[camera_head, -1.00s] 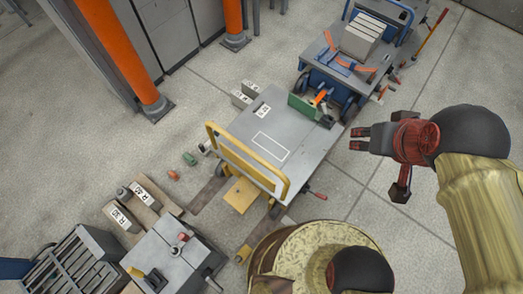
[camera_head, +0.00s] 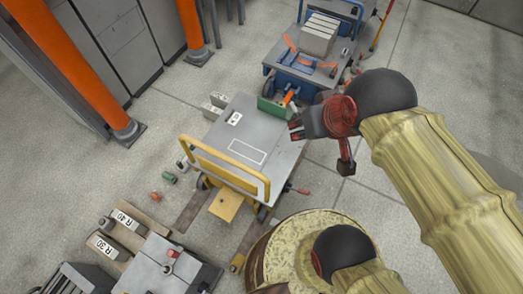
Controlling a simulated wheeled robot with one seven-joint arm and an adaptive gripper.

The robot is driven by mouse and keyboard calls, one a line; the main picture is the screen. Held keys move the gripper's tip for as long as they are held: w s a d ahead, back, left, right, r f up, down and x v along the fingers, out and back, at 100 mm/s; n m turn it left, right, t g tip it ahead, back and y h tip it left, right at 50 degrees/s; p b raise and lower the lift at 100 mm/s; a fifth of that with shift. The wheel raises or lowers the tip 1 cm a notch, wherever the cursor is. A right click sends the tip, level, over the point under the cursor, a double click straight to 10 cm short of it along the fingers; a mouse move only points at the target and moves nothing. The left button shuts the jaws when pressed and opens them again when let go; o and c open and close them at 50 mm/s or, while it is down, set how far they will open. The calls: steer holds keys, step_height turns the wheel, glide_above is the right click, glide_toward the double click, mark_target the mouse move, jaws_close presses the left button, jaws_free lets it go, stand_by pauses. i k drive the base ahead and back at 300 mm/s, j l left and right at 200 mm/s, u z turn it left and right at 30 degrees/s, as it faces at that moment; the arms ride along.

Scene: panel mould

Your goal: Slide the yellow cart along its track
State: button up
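The cart with the yellow push handle (camera_head: 226,168) stands in the middle of the head view. Its flat grey top (camera_head: 262,138) carries a white outlined rectangle and a small label. A yellow plate (camera_head: 226,206) sits at its near end, above a dark strip on the floor. My gripper (camera_head: 294,130) is by the cart's right far edge, with its fingers pointing left toward the top. The two fingertips look slightly apart, with nothing between them. I cannot tell whether they touch the cart.
A blue cart (camera_head: 300,75) with grey blocks stands just beyond. A green block (camera_head: 272,108) is at the cart's far end. Weights marked R 30 (camera_head: 103,245) and R 40 lie at the lower left. Orange posts (camera_head: 190,30) stand at the back.

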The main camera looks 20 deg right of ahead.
mark_target(253, 161)
steer(key=k+j+z, duration=0.2)
steer(key=z, duration=0.2)
steer(key=k+j+z, duration=0.2)
steer(key=z, duration=0.15)
steer(key=k+j+z, duration=0.1)
steer(key=z, duration=0.3)
steer(key=k, duration=0.1)
